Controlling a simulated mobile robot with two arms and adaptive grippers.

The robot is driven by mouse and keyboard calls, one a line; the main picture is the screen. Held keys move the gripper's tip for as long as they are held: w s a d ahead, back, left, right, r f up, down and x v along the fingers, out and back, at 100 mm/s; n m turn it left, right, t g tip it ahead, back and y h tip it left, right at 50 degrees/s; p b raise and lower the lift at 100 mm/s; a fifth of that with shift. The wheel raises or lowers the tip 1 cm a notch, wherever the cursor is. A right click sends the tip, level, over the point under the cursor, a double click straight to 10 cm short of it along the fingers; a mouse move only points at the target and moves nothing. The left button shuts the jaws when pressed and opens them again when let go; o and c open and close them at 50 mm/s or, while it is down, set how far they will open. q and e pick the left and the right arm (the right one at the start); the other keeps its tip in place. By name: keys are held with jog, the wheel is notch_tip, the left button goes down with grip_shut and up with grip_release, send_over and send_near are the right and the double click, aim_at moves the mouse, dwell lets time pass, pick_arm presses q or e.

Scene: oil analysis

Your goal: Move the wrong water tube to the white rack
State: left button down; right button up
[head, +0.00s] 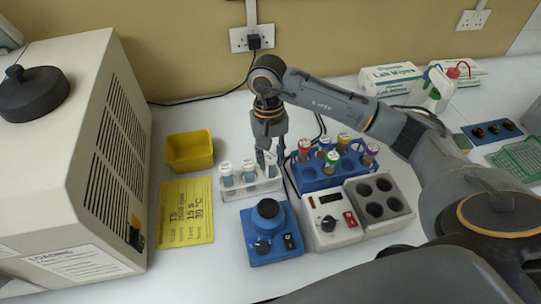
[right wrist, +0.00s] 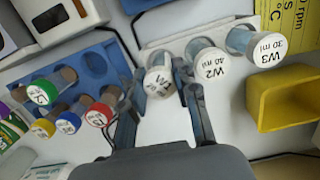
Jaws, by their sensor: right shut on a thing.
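The white rack (head: 262,190) stands in the middle of the table, with white-capped water tubes in a row. Tube W3 (right wrist: 262,46) and tube W2 (right wrist: 206,60) show their labels in the right wrist view. A third white-capped tube (right wrist: 158,82) is at the row's end nearest the blue rack; its label is hard to read. My right gripper (head: 266,160) comes down from above, its fingers (right wrist: 158,78) on either side of this third tube, shut on it. The tube is upright at the white rack; whether its bottom is still seated is unclear. My left gripper is not in view.
A blue rack (head: 310,182) with several colour-capped tubes stands close to the right. A blue mixer (head: 270,240) and a white-grey heating block (head: 330,228) stand in front. A yellow bin (head: 190,150) and a yellow note (head: 187,210) lie left, beside a large machine (head: 75,150).

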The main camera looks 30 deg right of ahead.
jog(key=o, duration=1)
jog(key=shift+o, duration=0.2)
notch_tip(320, 180, up, 12)
jog(key=w, duration=0.1)
jog(key=shift+w+d, duration=0.2)
jog(key=shift+f, duration=0.1)
